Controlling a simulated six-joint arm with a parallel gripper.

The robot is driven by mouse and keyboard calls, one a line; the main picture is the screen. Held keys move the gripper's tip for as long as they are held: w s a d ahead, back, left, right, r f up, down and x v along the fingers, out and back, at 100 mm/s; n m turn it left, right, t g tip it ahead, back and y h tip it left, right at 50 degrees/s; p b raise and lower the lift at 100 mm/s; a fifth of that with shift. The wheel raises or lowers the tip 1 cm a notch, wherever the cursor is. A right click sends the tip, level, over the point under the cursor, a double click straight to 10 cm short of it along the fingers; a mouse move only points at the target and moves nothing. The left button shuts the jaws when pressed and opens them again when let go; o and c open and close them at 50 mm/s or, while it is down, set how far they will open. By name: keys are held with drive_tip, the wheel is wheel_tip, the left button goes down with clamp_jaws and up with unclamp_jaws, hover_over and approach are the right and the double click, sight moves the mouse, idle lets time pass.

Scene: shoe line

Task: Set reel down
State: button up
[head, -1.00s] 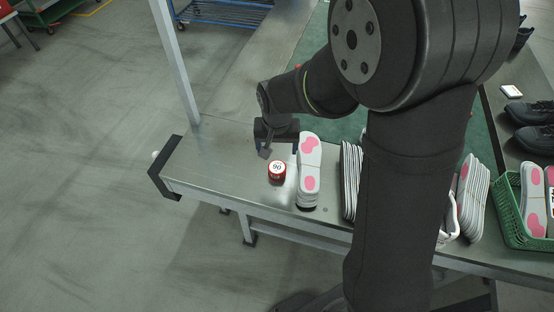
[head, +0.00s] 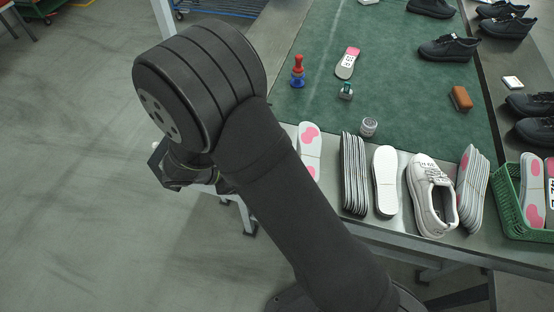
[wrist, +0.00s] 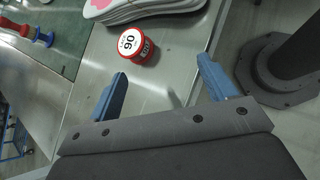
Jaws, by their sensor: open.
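The reel (wrist: 131,46) is a small red drum with a white round label bearing dark digits. In the wrist view it stands on the bare metal bench top (wrist: 165,62), label up. My gripper (wrist: 163,84) is open and empty, its two blue fingers spread apart. The reel lies beyond the fingertips, nearer the left finger, and appears clear of both. In the head view my arm hides the reel, and the fingers cannot be made out.
Pink-and-white soles (head: 310,148) lie close to the reel. A sole stack (head: 354,175), a white shoe (head: 432,195) and a green crate (head: 513,205) stand along the bench to the right. A green mat (head: 400,95) holds a red-and-blue stamp (head: 297,72) and small items. The bench edge is near.

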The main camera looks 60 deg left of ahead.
drive_tip(key=s+a+n+t+y, duration=0.1)
drive_tip(key=s+n+t+y, duration=0.25)
drive_tip(key=n, duration=0.25)
drive_tip(key=shift+g, duration=0.25)
drive_tip(key=x, duration=1.1)
drive_tip(key=shift+a+f, duration=0.15)
drive_tip(key=shift+f, duration=0.05)
drive_tip(key=x, duration=0.5)
drive_tip(key=shift+w, duration=0.15)
drive_tip(key=c, duration=1.1)
drive_tip(key=shift+c, duration=0.2)
drive_tip(key=shift+r, duration=0.1)
